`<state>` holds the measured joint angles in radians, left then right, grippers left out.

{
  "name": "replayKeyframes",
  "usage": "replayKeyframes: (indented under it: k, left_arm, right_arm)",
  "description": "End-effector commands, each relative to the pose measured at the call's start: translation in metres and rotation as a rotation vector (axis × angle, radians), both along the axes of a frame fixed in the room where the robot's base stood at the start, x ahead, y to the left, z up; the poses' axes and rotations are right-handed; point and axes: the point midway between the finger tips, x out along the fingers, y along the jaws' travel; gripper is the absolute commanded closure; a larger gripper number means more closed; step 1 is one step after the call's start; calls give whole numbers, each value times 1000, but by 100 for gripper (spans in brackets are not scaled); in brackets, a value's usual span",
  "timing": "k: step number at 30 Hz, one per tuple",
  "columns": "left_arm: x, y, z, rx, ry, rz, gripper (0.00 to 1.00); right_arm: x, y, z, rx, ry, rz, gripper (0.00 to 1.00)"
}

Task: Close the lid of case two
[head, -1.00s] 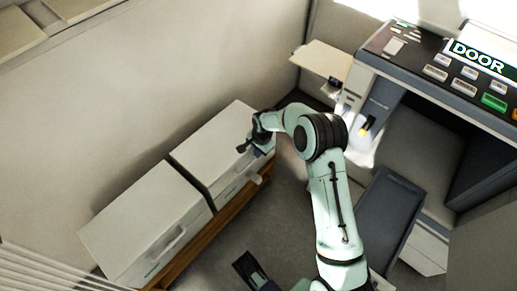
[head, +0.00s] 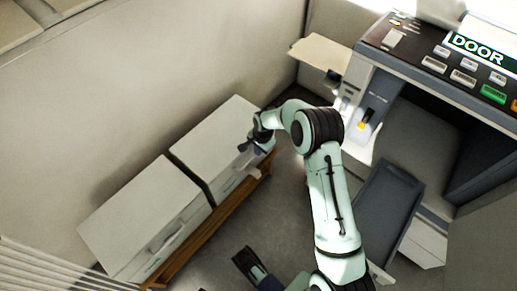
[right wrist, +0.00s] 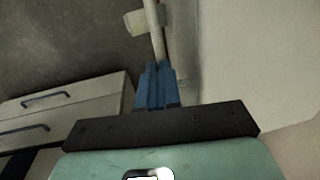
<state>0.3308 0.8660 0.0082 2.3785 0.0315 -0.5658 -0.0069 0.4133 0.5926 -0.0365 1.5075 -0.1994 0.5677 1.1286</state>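Two white box-shaped cases stand end to end along the wall in the head view, a nearer one (head: 140,215) and a farther one (head: 215,140). No label shows which is case two. Both tops look flat and down, with a handle on each front. My right gripper (head: 246,147) is at the front upper edge of the farther case and hides part of it. In the right wrist view its blue fingers (right wrist: 157,85) are together, their tips at a thin pale bar (right wrist: 155,40); a grip on it cannot be made out. A dark end part, perhaps my left gripper (head: 250,265), shows low.
The cases sit on a low wooden bench (head: 205,235). A grey machine with a DOOR panel (head: 465,60) stands at the right, with a pale shelf (head: 325,52) beside it. Grey floor (head: 250,225) is clear between bench and arm.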

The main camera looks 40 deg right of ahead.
Motion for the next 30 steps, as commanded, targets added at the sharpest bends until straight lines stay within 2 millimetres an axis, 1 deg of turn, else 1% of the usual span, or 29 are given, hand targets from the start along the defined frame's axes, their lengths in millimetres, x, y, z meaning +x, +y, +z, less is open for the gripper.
replayKeyframes:
  k: [1, 2, 5, 6, 8, 9, 15, 18, 21, 24, 30]
  left_arm:
    - [5, -1, 6, 1, -16, -1, 51]
    - [8, -1, 9, 1, -26, -2, 51]
    - [22, -4, 24, 3, -75, -4, 51]
    - [26, -5, 34, 1, -90, -7, 51]
    - [9, -14, 44, -20, -47, -23, 51]
    - [1, -18, 46, -31, -26, -31, 51]
    - [-16, -26, 56, -53, 21, -47, 51]
    - [-22, -30, 60, -61, 37, -55, 51]
    - [-27, -32, 63, -69, 51, -60, 51]
    - [-30, -33, 64, -73, 60, -63, 51]
    - [-32, -34, 65, -74, 63, -64, 51]
  right_arm:
    - [-6, 0, -1, 4, 16, 1, 100]
    - [-7, -1, 2, 4, 15, 1, 100]
    - [-7, -3, 17, 1, 10, 0, 100]
    - [-8, -5, 27, 0, 5, 0, 100]
    - [-8, -8, 46, -2, -3, 1, 100]
    - [-9, -8, 56, -3, -6, 3, 100]
    - [-18, -8, 100, -2, -5, 3, 100]
    - [-21, -9, 117, -3, -6, 4, 100]
    - [-23, -9, 129, -3, -5, 3, 100]
    - [-25, -9, 136, -2, -5, 3, 100]
    - [-26, -9, 139, -1, -3, 3, 100]
